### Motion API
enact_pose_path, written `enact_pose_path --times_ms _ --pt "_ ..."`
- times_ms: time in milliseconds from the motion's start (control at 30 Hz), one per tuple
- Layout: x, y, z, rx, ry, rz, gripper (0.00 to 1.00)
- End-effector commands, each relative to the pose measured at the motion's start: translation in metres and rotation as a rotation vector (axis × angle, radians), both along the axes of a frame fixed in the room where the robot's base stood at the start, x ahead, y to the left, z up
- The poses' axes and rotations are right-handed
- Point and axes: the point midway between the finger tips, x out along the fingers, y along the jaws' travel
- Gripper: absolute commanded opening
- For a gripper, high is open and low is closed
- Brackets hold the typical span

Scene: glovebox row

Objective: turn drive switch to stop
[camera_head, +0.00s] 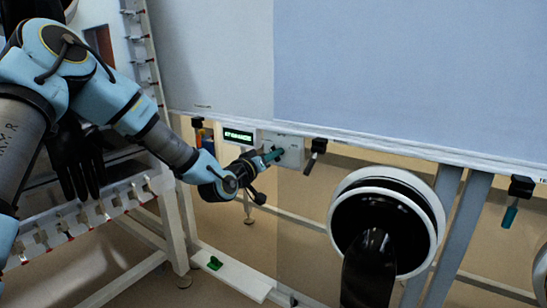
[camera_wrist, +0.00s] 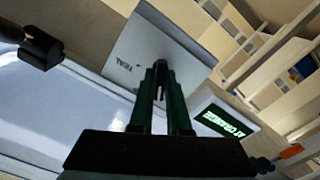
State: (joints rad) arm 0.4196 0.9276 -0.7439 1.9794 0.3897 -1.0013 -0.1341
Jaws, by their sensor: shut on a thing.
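The switch box is a pale grey plate (camera_head: 291,150) under the panel's lower edge in the head view. It also shows in the wrist view (camera_wrist: 190,50), tilted, with a small dark label that may read "TEAL". My gripper (camera_head: 272,156) reaches it from the left. In the wrist view my gripper's dark green fingers (camera_wrist: 160,78) are shut on a small dark switch knob (camera_wrist: 160,63) at the plate's face. The fingers hide most of the knob, so I cannot tell which position it points to.
A display with green letters (camera_head: 238,135) sits left of the plate. Dark handles (camera_head: 316,152) hang from the panel edge nearby. A round white port with a black glove (camera_head: 369,270) stands at the right. A slotted white rail (camera_head: 110,208) is at the left.

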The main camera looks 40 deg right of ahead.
Motion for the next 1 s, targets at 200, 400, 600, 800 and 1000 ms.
enact_pose_path --times_ms 200,400,600,800,1000 --pt "0.001 0.0 0.0 0.0 -0.003 0.001 0.0" --pt "0.001 0.0 0.0 0.0 -0.002 0.001 0.24" --pt "0.0 0.0 0.0 0.0 -0.001 0.001 0.45" --pt "0.0 0.0 0.0 0.0 -0.001 0.0 0.45" --pt "-0.003 0.014 0.0 0.002 -0.002 0.0 0.45"
